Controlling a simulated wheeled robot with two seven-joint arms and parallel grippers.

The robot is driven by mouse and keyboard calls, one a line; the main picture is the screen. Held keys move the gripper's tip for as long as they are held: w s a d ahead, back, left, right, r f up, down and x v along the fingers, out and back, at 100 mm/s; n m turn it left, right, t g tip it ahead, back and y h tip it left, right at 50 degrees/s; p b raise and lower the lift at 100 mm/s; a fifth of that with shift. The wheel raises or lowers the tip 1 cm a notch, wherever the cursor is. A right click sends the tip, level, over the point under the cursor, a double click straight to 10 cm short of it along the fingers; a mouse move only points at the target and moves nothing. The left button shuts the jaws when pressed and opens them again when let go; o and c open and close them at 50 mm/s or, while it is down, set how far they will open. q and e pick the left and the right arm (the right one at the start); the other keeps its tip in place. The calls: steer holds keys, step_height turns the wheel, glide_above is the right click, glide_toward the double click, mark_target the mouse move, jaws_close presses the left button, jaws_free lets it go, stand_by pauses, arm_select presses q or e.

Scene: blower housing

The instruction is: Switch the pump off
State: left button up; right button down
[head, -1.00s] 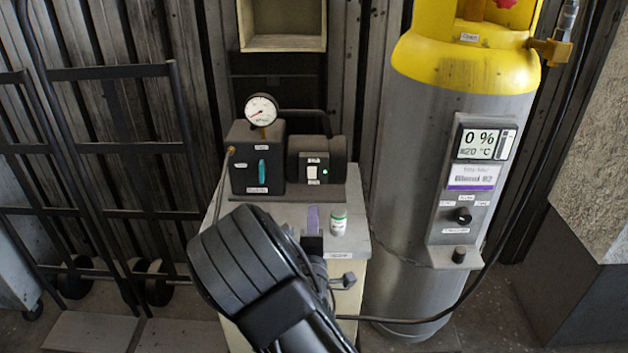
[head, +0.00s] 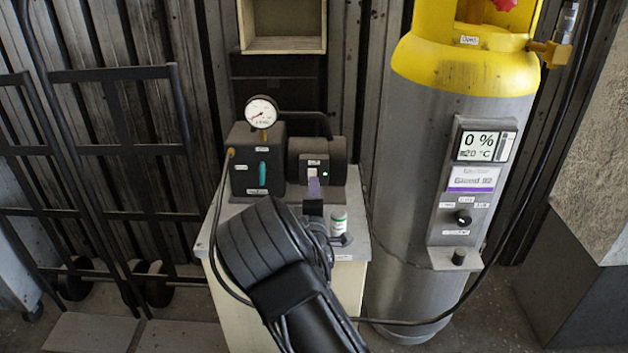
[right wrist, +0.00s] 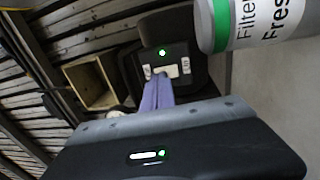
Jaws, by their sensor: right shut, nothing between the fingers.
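The pump (head: 290,165) is a dark unit on a small pale cabinet, with a pressure gauge (head: 262,112) on top. Its white switch (head: 312,172) sits on the front of the right-hand block, beside a small lit green light, which also shows in the right wrist view (right wrist: 162,53). My right gripper (head: 313,187) is shut and empty, its purple fingers pointing at the switch and covering its lower part. In the right wrist view the fingertips (right wrist: 158,78) overlap the switch plate (right wrist: 172,71); I cannot tell whether they touch. My left gripper is not in view.
A small white filter bottle with a green band (head: 338,221) stands on the cabinet top (head: 355,240), close right of my right wrist. A grey cylinder with a yellow top (head: 440,130) stands to the right. A hand truck (head: 120,150) leans at left.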

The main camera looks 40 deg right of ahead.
mark_target(312, 175)
steer(key=shift+x, duration=1.35)
